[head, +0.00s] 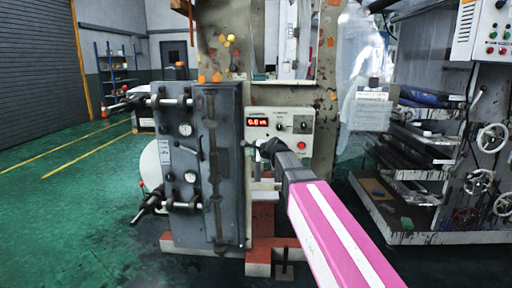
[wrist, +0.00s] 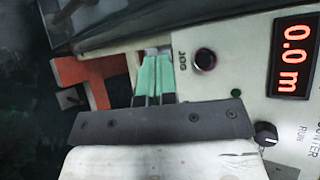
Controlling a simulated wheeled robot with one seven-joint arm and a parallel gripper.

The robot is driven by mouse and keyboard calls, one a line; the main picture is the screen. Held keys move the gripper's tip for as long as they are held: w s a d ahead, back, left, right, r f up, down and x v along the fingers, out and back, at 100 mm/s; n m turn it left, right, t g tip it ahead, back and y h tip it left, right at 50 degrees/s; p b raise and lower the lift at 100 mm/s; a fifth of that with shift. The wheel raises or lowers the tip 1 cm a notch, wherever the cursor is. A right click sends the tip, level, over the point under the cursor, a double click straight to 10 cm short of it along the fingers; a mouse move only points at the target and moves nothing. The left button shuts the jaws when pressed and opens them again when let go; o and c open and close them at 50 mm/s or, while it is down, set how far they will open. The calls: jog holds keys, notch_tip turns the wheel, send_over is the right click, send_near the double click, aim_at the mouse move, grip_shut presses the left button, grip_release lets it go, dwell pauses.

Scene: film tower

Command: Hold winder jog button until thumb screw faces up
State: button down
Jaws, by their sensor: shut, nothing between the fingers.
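My gripper (wrist: 155,74) is shut and empty, with its green fingertips together just left of the JOG label. The dark round jog button (wrist: 205,60) is right of the fingertips in the wrist view, and the fingers do not cover it. In the head view my gripper (head: 262,147) is at the left edge of the control panel (head: 283,128), and the button cannot be made out there. The grey winder unit (head: 220,165) with several protruding shafts stands left of it. I cannot make out the thumb screw or which way it faces.
The panel's red display (wrist: 292,55) reads 0.0 m. A black selector knob (wrist: 266,133) sits below it. A red button (head: 301,145) is at the panel's lower right. Machine rollers (head: 425,97) stand at right. Green floor (head: 85,190) is open at left.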

jog(key=w, duration=0.8)
jog(key=shift+w+d, duration=0.15)
jog(key=shift+w, duration=0.15)
dwell(1.8)
jog(key=shift+w, duration=0.45)
jog(key=shift+w, duration=0.5)
dwell(2.2)
jog(key=shift+s, duration=0.1)
dwell(1.3)
jog(key=shift+s, duration=0.85)
